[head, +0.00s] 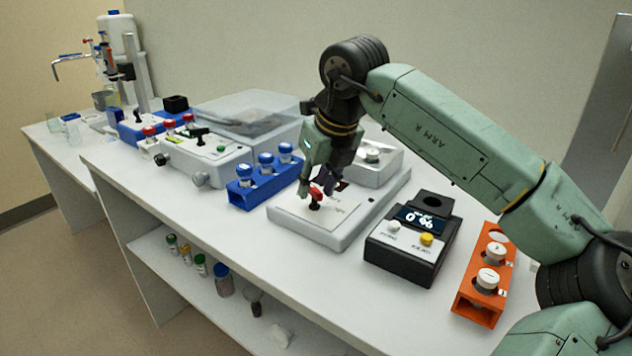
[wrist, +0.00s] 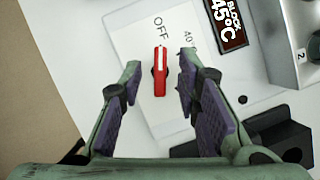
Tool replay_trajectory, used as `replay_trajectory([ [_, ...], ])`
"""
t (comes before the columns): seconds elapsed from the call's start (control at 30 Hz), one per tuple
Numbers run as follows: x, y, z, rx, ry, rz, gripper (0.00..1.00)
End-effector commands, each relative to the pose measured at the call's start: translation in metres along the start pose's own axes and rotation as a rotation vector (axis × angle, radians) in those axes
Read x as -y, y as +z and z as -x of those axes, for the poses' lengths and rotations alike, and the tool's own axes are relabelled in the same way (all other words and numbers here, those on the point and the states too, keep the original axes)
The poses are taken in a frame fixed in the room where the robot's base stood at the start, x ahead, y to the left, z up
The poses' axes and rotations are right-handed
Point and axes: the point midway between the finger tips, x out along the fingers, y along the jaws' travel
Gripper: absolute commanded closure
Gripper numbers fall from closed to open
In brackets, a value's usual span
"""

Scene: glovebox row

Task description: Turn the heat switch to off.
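The heat switch is a red knob with a white pointer line, seen in the wrist view (wrist: 159,84) on a white panel (wrist: 140,35). Its white line is at the end towards the printed OFF label, with a "40" label to the right. My gripper (wrist: 160,66) is open, one purple-padded finger on each side of the knob, with visible gaps. In the head view, my gripper (head: 318,186) points down over the red knob (head: 315,193) on the block heater (head: 290,226), partly hiding it.
A display reading BLOCK 45°C (wrist: 227,22) is beside the switch. A blue vial rack (head: 240,197) stands left of the heater. A black device with a display (head: 405,262) and an orange rack (head: 478,312) stand right. The bench front edge is close.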

Motion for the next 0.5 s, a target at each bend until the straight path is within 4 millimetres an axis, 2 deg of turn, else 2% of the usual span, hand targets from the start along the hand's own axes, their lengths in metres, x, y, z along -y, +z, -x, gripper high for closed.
replay_trajectory([
  [0.27,0.0,0.0,0.006,0.0,-0.001,-0.001,0.7],
  [0.37,0.001,0.001,0.02,0.002,-0.002,-0.002,0.7],
  [0.5,0.001,0.0,0.049,0.002,-0.003,-0.002,0.7],
])
